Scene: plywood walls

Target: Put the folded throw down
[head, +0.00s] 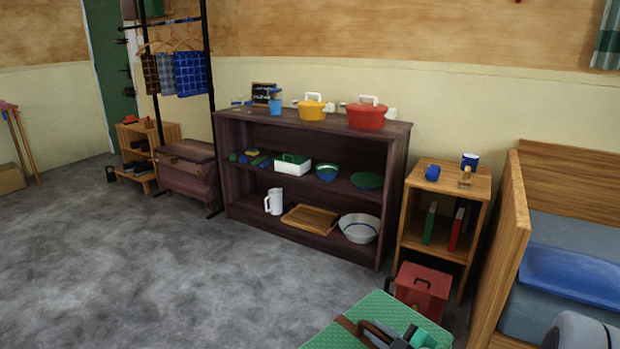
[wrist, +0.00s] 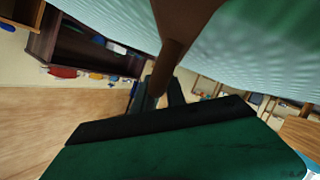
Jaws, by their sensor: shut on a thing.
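The folded throw (head: 362,318) is light green and ribbed, with a brown strap, at the bottom of the head view. It also fills the upper part of the wrist view (wrist: 245,45), with the brown strap (wrist: 178,30) running down to my gripper (wrist: 163,85). My gripper (head: 392,335) is shut on the throw, seemingly by this strap. The throw appears held up in front of me, clear of the furniture. Its lower edge is cut off by the head view, and the grip itself is partly hidden.
A dark shelf unit (head: 296,122) holds pots, bowls and a board. Right of it stand a wooden side shelf (head: 450,182) with cups and a red box (head: 422,290) on the floor. A wooden bed (head: 515,225) is at the right. The grey floor (head: 150,270) at left is clear.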

